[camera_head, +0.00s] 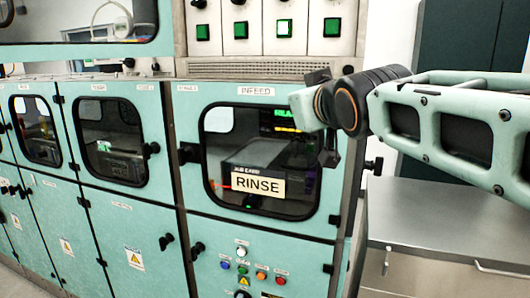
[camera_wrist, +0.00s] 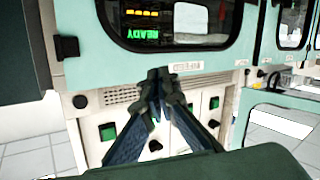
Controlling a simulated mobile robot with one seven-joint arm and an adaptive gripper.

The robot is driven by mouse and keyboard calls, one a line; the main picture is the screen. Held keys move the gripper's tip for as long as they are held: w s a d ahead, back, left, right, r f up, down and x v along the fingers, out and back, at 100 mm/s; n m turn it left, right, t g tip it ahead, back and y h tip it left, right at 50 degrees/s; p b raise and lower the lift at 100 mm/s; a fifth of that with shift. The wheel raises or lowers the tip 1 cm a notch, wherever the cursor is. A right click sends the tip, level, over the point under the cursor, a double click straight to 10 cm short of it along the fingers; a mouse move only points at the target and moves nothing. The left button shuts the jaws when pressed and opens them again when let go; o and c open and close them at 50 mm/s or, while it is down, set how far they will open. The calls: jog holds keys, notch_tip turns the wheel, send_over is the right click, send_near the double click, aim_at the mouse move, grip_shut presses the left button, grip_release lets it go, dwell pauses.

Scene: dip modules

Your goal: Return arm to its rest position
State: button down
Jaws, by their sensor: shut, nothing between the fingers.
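My gripper (camera_wrist: 160,78) shows in the wrist view with its two dark fingers meeting at the tips. It is shut and empty, in front of a panel with green buttons (camera_wrist: 107,131). In the head view my arm reaches in from the right, across the right edge of the teal machine (camera_head: 190,215). The arm's end is in front of the upper right of the infeed door (camera_head: 226,204). I cannot clearly make out the fingers in that view.
A grey metal counter (camera_head: 440,225) stands at the right under my arm. A lit READY display (camera_wrist: 143,33) appears upside down in the wrist view.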

jog(key=s+d+f+m+g+h, duration=0.1)
jog(key=s+f+g, duration=0.4)
jog(key=s+f, duration=0.7)
jog(key=s+d+f+m+g+h+p, duration=0.1)
jog(key=s+d+f+m+g, duration=0.3)
jog(key=s+f, duration=0.9)
notch_tip(320, 180, down, 4)
jog(key=shift+s+d+r+g+h, duration=0.15)
jog(key=shift+s+d+g+h, duration=0.15)
jog(key=shift+d+g, duration=0.45)
